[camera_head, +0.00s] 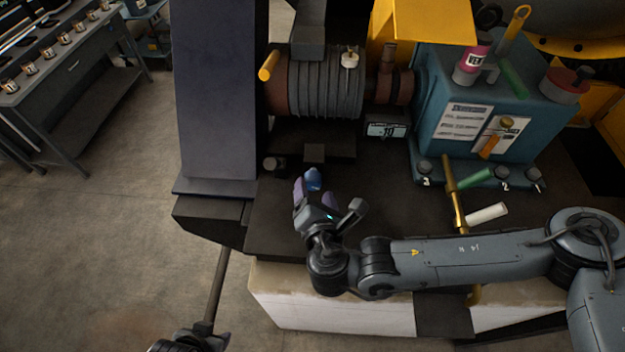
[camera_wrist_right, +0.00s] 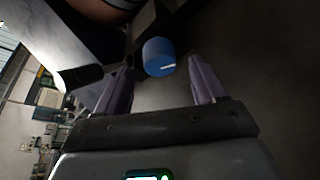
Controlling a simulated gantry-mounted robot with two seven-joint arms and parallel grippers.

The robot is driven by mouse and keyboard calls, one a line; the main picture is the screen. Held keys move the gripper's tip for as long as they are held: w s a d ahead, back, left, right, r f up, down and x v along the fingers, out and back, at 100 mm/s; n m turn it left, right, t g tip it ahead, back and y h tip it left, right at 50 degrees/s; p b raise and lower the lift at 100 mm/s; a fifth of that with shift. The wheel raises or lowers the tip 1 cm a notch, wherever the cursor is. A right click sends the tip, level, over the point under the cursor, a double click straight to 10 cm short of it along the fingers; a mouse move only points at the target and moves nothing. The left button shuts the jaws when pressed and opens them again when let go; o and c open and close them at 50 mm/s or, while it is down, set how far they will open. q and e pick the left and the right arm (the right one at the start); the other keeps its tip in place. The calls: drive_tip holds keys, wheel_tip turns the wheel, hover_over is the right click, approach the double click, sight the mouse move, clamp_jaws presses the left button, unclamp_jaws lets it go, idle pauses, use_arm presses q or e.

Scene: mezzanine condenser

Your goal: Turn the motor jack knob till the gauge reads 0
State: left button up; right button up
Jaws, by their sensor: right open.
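The blue knob (camera_head: 313,180) is at the front of the dark base, below the ribbed grey motor (camera_head: 325,85). My right gripper (camera_head: 312,190) is open with its purple fingers around or just short of the knob. In the right wrist view the blue knob (camera_wrist_right: 158,57) shows between and slightly beyond the two fingertips (camera_wrist_right: 159,70), with space on both sides. The gauge (camera_head: 388,130) is a small lit display right of the motor; its digits look like 10, too small to be sure.
A dark column (camera_head: 220,90) stands left of the motor. A blue pump housing (camera_head: 490,110) with bottles and tools on top is at the right. A brass pipe (camera_head: 455,200) and a white cylinder (camera_head: 486,214) lie near my right forearm. A workbench (camera_head: 75,75) stands far left.

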sight(313, 185)
drive_tip(key=shift+p+x, duration=0.45)
drive_tip(key=shift+x, duration=1.4)
drive_tip(key=c, duration=1)
drive_tip(key=shift+c, duration=0.2)
drive_tip(key=shift+r, duration=0.1)
